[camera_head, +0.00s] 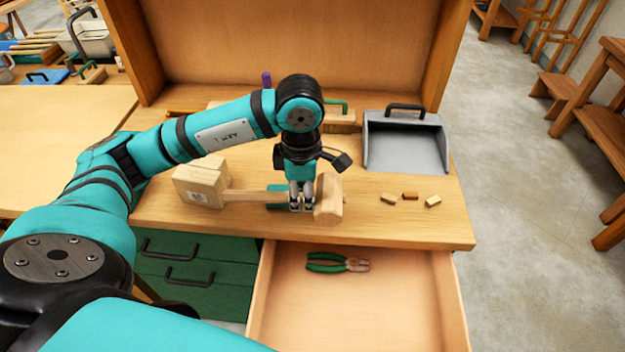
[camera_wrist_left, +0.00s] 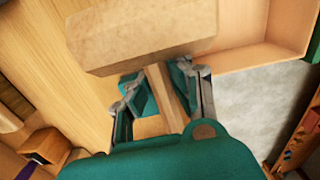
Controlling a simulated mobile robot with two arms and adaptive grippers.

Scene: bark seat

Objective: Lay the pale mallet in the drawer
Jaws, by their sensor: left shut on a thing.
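The pale mallet has a blocky wooden head (camera_head: 329,199) and a straight handle (camera_head: 255,196) running left from it, above the worktop. My left gripper (camera_head: 300,205) points down and is shut on the handle, close to the head. In the left wrist view the head (camera_wrist_left: 140,32) fills the top and the handle (camera_wrist_left: 162,88) passes between the fingers (camera_wrist_left: 160,100). Whether the mallet touches the worktop is hard to tell. The drawer (camera_head: 258,305) is pulled out below the worktop's front edge; green-handled pliers (camera_head: 338,263) lie inside near its back. My right gripper is not in view.
A pale wooden block with a label (camera_head: 200,183) stands near the handle's left end. A grey dustpan (camera_head: 405,145) and several small wood pieces (camera_head: 410,196) sit on the worktop (camera_head: 380,228) to the right. Most of the drawer floor is clear. Green drawers (camera_head: 195,265) are at left.

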